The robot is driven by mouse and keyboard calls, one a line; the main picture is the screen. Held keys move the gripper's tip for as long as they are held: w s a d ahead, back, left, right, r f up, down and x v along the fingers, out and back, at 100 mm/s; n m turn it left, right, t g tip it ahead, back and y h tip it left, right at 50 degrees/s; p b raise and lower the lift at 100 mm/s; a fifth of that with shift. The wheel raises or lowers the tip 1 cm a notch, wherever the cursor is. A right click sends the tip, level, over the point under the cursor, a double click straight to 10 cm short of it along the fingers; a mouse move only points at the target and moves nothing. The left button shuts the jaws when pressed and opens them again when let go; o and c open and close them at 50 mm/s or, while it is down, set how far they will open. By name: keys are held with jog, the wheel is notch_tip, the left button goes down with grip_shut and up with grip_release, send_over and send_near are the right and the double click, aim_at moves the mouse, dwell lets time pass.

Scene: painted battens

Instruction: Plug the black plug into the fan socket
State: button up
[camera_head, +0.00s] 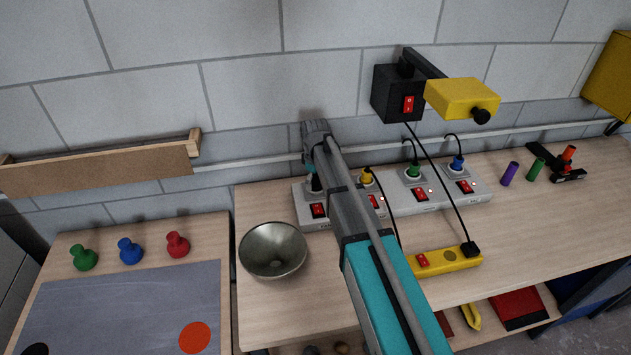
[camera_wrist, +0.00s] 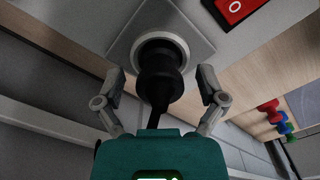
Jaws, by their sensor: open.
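The black plug (camera_wrist: 160,72) is in the round, white-rimmed socket (camera_wrist: 133,52) in the wrist view, with its cord running down toward my gripper. In the head view the black plug (camera_head: 316,184) stands at the leftmost socket of the grey power strip (camera_head: 338,207), partly hidden by my arm. I cannot read the socket's label, and how deep the plug sits is not clear. My gripper (camera_wrist: 160,84) is open, with one finger on each side of the plug and visible gaps between. It also shows in the head view (camera_head: 314,168), its fingertips mostly hidden.
Yellow, green and blue plugs (camera_head: 457,162) stand in the strip to the right. A yellow strip (camera_head: 445,261) holds another black plug (camera_head: 470,248). A metal bowl (camera_head: 273,250) stands left of my arm. A black switch box (camera_head: 397,93) hangs on the wall above.

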jog(key=shift+r+p, duration=3.25)
jog(key=shift+r, duration=0.25)
jog(key=s+r+p, duration=0.5)
jog(key=s, duration=0.9)
jog(key=shift+s+r+n, duration=0.15)
jog(key=shift+r+n, duration=0.05)
jog(key=shift+n, duration=0.1)
jog(key=shift+d+f, duration=0.1)
jog(key=shift+d, duration=0.05)
jog(key=s+d+f+m+b, duration=0.3)
jog(key=d+m, duration=0.3)
jog(key=d, duration=0.2)
jog(key=s+d+f+m+b, duration=0.4)
jog(key=s+d+m, duration=0.1)
jog(key=d, duration=0.3)
jog(key=shift+s+d+m, duration=0.3)
jog(key=shift+d+m, duration=0.1)
